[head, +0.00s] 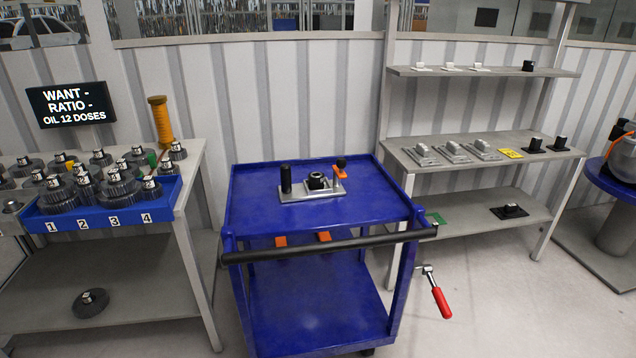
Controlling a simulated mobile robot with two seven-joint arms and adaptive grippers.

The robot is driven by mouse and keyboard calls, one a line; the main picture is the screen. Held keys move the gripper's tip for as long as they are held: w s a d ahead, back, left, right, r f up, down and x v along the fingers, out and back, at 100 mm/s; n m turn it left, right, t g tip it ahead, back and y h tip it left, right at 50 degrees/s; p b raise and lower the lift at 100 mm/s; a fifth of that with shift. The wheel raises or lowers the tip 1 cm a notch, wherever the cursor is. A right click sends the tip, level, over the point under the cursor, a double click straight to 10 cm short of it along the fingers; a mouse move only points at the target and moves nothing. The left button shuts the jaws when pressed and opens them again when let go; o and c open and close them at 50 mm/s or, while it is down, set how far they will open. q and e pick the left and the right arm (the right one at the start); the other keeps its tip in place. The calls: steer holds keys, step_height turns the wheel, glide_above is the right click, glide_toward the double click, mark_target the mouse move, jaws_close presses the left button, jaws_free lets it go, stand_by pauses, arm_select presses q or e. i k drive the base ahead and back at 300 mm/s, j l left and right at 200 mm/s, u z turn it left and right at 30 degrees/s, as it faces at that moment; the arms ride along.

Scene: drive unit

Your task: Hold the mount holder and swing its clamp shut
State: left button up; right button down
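The mount holder (304,194) lies on the top of the blue cart, near its middle. It is a light grey plate with an upright black grip (286,179) at its left end and a black round part (317,181) in its middle. At its right end stands a post with the orange clamp (339,172) and a black knob on top. The clamp sits to the right of the round part, not over it, so it looks open. Neither of my grippers is in view, and nothing is touching the holder.
The blue cart (250,215) has a black push bar (330,246) along its front and a red-handled crank (440,302) at its right. A gear table with a blue tray (70,231) stands left. Shelves (455,165) with small parts stand right. The cart top around the holder is clear.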

mark_target(341, 162)
steer(key=i+l+u, duration=0.2)
steer(key=i, duration=0.35)
steer(key=i+l+u, duration=0.15)
steer(key=i+l, duration=0.3)
steer(key=j, duration=0.35)
steer(key=i+j, duration=0.1)
steer(key=j, duration=0.25)
steer(key=l, duration=0.75)
